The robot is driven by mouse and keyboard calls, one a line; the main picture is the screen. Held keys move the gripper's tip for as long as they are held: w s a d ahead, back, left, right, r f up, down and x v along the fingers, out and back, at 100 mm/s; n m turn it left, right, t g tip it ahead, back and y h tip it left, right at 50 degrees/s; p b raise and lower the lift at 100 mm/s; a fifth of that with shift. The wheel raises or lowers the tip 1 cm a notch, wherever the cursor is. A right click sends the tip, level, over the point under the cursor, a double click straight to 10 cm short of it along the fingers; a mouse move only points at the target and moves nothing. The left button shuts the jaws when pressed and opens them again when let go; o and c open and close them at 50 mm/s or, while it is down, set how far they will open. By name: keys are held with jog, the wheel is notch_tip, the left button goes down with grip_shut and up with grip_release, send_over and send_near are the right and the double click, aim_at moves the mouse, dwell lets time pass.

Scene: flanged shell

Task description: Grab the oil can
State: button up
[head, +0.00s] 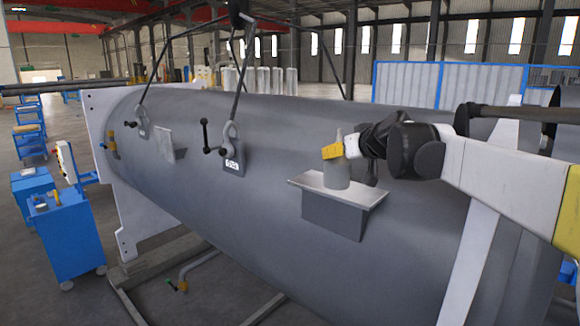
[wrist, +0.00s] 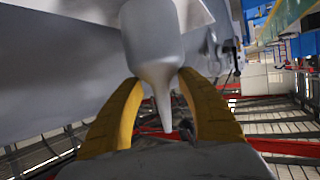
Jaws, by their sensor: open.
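The oil can (head: 337,172) is a grey can with a narrow tapering spout. It stands upright on a small metal shelf (head: 312,181) fixed to the side of the large grey shell. My gripper (head: 333,152) is at the upper part of the can, its yellow fingers level with the base of the spout. In the wrist view the oil can (wrist: 152,50) sits between the two open yellow fingers (wrist: 155,95), one finger on each side. I cannot tell whether either finger touches it.
The large grey shell (head: 250,130) fills the middle, with a shackle (head: 229,135) and lifting slings left of the shelf. A second, empty bracket (head: 170,145) sits further left. Blue carts (head: 70,235) stand on the floor at the left.

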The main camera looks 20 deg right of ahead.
jog(key=shift+w+f, duration=0.15)
jog(key=shift+w, duration=0.15)
jog(key=shift+s, duration=0.25)
grip_shut()
